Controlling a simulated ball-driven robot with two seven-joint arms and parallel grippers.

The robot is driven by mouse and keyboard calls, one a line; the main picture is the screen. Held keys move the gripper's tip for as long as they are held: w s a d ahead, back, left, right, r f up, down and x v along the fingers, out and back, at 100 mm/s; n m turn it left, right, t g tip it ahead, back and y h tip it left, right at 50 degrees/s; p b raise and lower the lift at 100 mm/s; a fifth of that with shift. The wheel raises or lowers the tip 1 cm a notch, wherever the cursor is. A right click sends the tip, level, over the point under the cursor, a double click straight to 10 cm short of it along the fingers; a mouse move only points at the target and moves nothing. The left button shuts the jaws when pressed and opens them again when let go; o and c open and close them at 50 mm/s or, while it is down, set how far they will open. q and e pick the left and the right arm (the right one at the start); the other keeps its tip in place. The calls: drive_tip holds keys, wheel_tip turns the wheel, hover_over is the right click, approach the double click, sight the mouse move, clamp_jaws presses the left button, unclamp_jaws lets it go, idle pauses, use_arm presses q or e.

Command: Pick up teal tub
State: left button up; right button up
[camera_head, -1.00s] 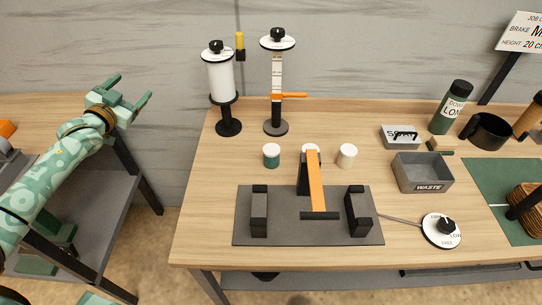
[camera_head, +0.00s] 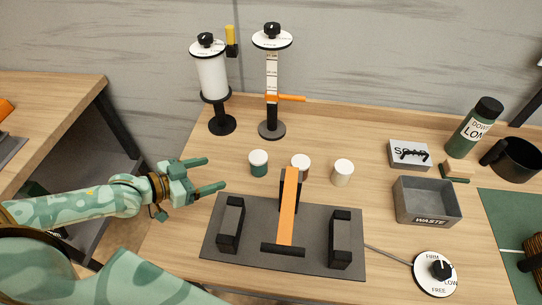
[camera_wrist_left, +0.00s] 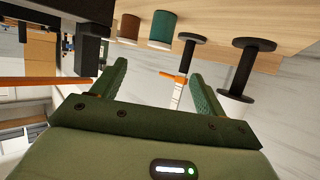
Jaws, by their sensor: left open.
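The teal tub (camera_head: 258,168) is a small upright cup, teal below with a pale top. It stands on the table behind the grey mat. It also shows in the left wrist view (camera_wrist_left: 162,30), beyond the fingers. My left gripper (camera_head: 214,173) is open and empty, its fingers pointing right toward the tub. A gap remains between the fingertips and the tub. In the left wrist view the two green fingers (camera_wrist_left: 158,74) are spread apart. My right gripper is not in view.
Two similar tubs, one partly behind the orange lever (camera_head: 288,205) and one pale (camera_head: 342,172), stand right of the teal tub. The grey mat (camera_head: 300,262) with black blocks lies in front. Two black-based stands (camera_head: 222,125) (camera_head: 271,130) rise behind. A waste bin (camera_head: 427,201) is farther right.

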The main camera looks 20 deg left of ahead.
use_arm(q)
drive_tip(key=b, duration=0.3)
approach(254, 161)
drive_tip(key=shift+w+d+f, duration=0.15)
drive_tip(key=shift+w+f, duration=0.5)
drive_tip(key=shift+f, duration=0.35)
drive_tip(key=x, duration=0.3)
drive_tip(key=shift+w, duration=0.1)
drive_tip(key=shift+w+d+f+b, duration=0.1)
drive_tip(key=shift+w+f+b, duration=0.05)
drive_tip(key=shift+w+b, duration=0.3)
drive_tip(key=b+x, duration=0.2)
drive_tip(key=x, duration=0.2)
drive_tip(key=shift+w+d+f, duration=0.2)
drive_tip(key=shift+w+d, duration=0.05)
drive_tip(key=shift+w, duration=0.15)
drive_tip(key=shift+r, duration=0.15)
drive_tip(key=c, duration=1)
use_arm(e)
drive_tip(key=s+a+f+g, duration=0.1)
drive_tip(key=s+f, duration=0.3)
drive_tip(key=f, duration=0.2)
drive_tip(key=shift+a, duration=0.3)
